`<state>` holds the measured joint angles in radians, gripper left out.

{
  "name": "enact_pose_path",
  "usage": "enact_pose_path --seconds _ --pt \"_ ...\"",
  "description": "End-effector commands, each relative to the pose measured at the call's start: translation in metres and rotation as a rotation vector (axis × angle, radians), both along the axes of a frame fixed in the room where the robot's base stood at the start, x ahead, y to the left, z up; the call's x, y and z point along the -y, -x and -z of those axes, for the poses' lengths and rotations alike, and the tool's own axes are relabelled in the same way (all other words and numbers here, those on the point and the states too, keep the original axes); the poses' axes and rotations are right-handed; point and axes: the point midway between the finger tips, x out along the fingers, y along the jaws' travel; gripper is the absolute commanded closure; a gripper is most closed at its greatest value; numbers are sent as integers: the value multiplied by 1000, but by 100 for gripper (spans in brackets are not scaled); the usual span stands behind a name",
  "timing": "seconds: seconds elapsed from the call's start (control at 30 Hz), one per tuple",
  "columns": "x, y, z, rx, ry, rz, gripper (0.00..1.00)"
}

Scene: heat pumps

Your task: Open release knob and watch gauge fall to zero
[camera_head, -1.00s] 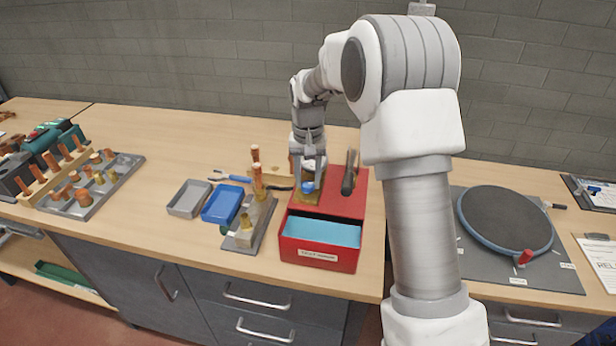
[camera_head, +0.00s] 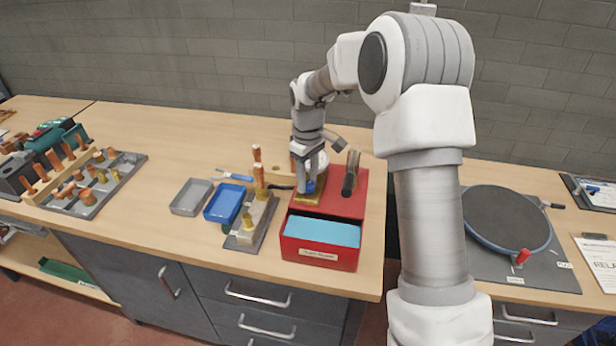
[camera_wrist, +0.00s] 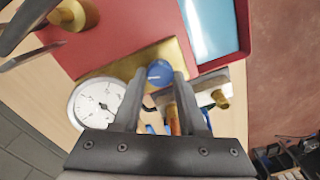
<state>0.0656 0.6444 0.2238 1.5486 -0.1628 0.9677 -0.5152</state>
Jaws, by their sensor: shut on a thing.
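The blue release knob (camera_wrist: 160,73) sits on a brass block (camera_wrist: 188,63) on the red test box. In the wrist view it lies between the fingertips of my gripper (camera_wrist: 160,80), which is shut on it. In the head view my gripper (camera_head: 312,180) points down at the blue knob (camera_head: 311,187), with the brass block (camera_head: 308,198) just below. The white round gauge (camera_wrist: 97,101) is beside the block, left of my fingers in the wrist view. Its thin dark needle shows, but the scale is too small to read.
The red box (camera_head: 345,203) has a light-blue tray front. A dark-handled part (camera_head: 350,175) stands close to my gripper's right. Left are a metal fixture with brass fittings (camera_head: 250,222), a blue tray (camera_head: 225,203) and a grey tray (camera_head: 191,197).

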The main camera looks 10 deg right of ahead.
Motion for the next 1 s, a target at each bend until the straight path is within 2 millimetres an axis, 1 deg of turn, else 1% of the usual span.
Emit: enact_pose_path --seconds 0.2,0.4,0.97,1.0 --pt "-1 -1 -2 4 -1 -127 100" --pt "-1 -1 -2 5 -1 -194 100" --pt "-1 -1 -1 5 -1 -223 100" --pt "-1 -1 -1 5 -1 -223 55"
